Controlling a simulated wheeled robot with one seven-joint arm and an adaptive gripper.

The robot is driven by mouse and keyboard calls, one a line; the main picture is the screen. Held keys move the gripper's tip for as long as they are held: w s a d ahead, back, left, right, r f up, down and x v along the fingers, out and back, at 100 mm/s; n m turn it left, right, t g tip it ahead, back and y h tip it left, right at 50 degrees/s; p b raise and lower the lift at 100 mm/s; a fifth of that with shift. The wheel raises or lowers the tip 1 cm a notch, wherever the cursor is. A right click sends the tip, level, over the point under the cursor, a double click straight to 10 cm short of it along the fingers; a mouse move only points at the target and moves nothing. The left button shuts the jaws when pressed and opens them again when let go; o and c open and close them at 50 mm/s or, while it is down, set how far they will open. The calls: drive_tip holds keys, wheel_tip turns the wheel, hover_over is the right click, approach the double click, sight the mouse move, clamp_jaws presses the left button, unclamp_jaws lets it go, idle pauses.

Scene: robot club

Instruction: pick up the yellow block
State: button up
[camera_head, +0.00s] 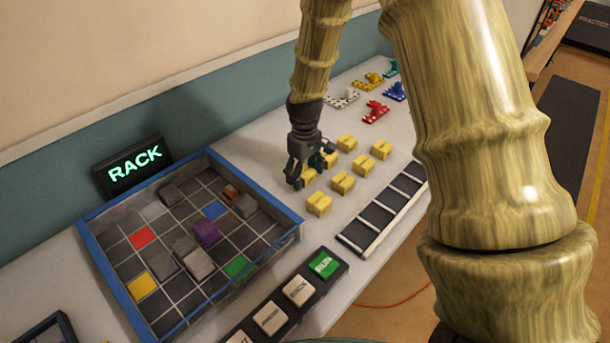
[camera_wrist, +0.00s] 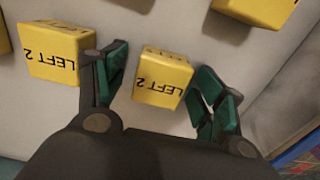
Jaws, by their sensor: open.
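Several yellow blocks stand in a cluster on the white table in the head view, one of them a front block (camera_head: 319,204). My gripper (camera_head: 303,172) is over the left side of this cluster, pointing down. In the wrist view my gripper (camera_wrist: 158,88) is open, with teal finger pads. A yellow block (camera_wrist: 163,78) marked "LEFT 2" shows between the fingers, with a gap on the right side. Another yellow block (camera_wrist: 55,52) marked "LEFT 2" stands just left of the left finger. In the head view my gripper partly hides the blocks beneath it.
A blue-rimmed grid tray (camera_head: 104,272) with grey, purple and coloured pieces lies to the left, by a "RACK" sign (camera_head: 134,164). A black slotted strip (camera_head: 383,210) and a button panel (camera_head: 298,290) lie in front. Coloured pieces (camera_head: 375,111) stand behind.

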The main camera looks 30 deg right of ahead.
drive_tip(key=c, duration=1.1)
drive_tip(key=shift+r, duration=0.1)
